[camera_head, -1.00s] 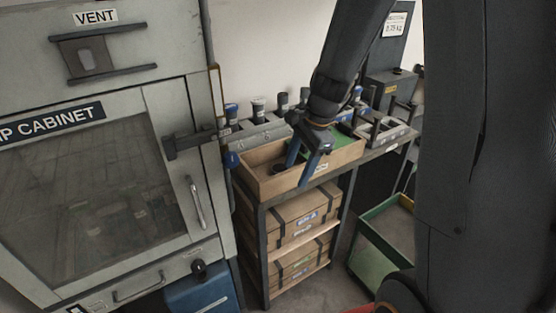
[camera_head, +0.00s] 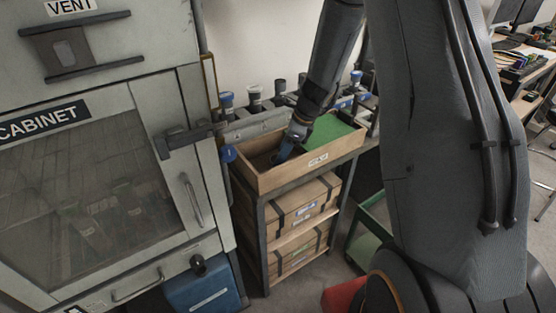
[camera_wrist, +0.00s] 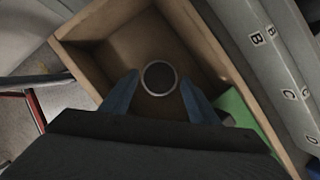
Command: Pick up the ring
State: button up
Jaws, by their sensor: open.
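The ring (camera_wrist: 159,78) lies in the wooden tray and shows in the wrist view as a dark disc with a pale rim. My gripper (camera_wrist: 159,92) is open, with one blue finger to the left of the ring and one to the right. The fingers look apart from it, and I cannot tell how far above the tray floor they are. In the head view my gripper (camera_head: 283,152) reaches down into the wooden tray (camera_head: 285,179), and the ring is hidden there.
A green block or mat (camera_head: 328,130) fills the tray's right part. Behind the tray is a grey rack (camera_head: 256,125) with several capped containers. A grey cabinet (camera_head: 205,170) stands close on the left. Wooden boxes (camera_head: 302,215) sit on the shelf below.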

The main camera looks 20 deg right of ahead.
jog(key=shift+w+a+f, duration=0.1)
jog(key=shift+a+f, duration=0.15)
jog(key=shift+f, duration=0.3)
jog(key=c, duration=0.9)
jog(key=shift+c, duration=0.2)
